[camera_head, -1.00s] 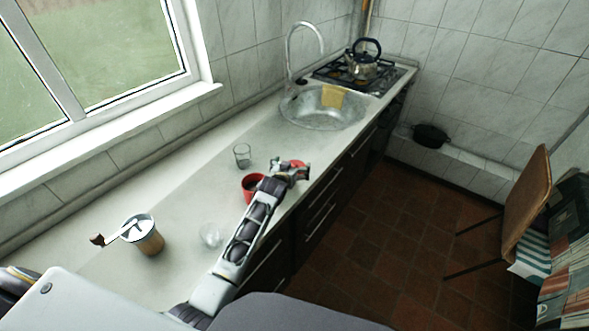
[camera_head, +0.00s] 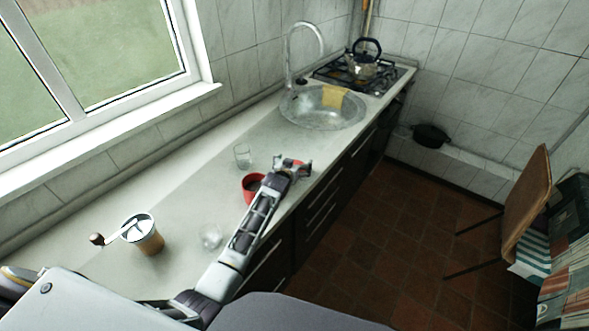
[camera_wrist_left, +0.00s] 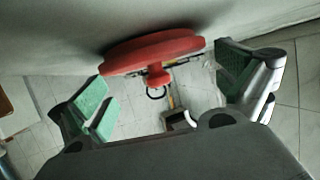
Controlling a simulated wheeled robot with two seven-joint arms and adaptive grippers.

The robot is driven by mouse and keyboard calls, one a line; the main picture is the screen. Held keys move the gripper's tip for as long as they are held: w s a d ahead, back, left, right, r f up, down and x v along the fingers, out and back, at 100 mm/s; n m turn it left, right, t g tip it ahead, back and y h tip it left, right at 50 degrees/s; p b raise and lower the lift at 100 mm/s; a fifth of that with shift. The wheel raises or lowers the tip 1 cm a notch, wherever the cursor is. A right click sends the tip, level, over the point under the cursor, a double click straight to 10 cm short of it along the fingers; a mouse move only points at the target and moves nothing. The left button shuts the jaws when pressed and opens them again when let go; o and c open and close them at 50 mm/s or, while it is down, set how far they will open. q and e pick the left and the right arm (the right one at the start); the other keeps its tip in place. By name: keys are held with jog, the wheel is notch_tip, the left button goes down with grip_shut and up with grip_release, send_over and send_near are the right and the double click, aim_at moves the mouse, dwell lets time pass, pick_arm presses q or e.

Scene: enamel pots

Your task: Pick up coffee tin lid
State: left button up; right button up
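The red coffee tin lid (camera_wrist_left: 153,52) is a round disc with a small knob, lying on the worktop; the wrist view shows it between my fingers. A small red part of it (camera_head: 285,162) shows behind my gripper in the head view. My left gripper (camera_head: 300,166) is at the lid near the worktop's front edge. Its green-padded fingers (camera_wrist_left: 166,88) are spread wide on either side of the lid, with gaps visible. A red tin (camera_head: 249,184), open at the top with dark contents, stands beside my forearm, which partly hides it. My right gripper is out of view.
A clear glass (camera_head: 242,156) stands behind the red tin, and another (camera_head: 210,237) stands left of my forearm. A coffee grinder (camera_head: 150,238) with a crank stands further left.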

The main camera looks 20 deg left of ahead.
aim_at(295, 163)
pick_arm(q)
jog(key=c, duration=0.8)
jog(key=shift+c, duration=0.2)
jog(key=shift+r, duration=5)
jog(key=shift+r, duration=0.1)
